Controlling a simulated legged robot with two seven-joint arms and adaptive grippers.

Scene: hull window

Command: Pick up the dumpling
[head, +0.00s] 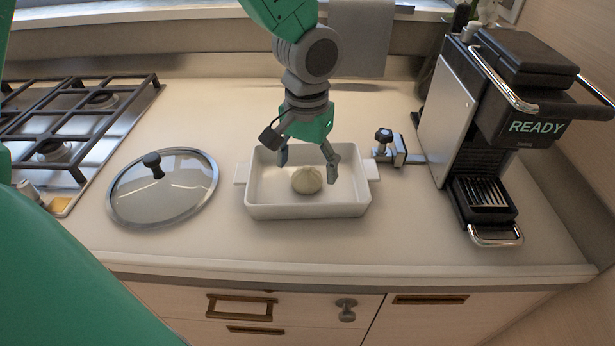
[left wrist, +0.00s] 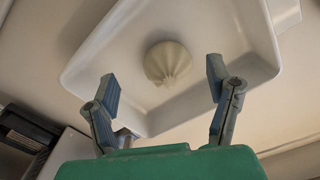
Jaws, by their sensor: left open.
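The dumpling (head: 306,180) is a pale, round, pleated bun. It sits inside a white rectangular baking dish (head: 306,211) with side handles, on the counter. My left gripper (head: 307,160) comes down from above over the dish, with its two fingers spread above and around the dumpling's far side. In the left wrist view the dumpling (left wrist: 168,63) lies beyond the gap between the open fingertips (left wrist: 163,88), apart from both. The dish (left wrist: 95,60) surrounds it there. Nothing is held. My right gripper is not in view.
A glass lid (head: 163,190) with a dark knob lies left of the dish. A stove (head: 60,130) is at far left. A metal clamp-like fixture (head: 392,150) and a coffee machine (head: 480,130) stand right. Counter is clear in front of the dish.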

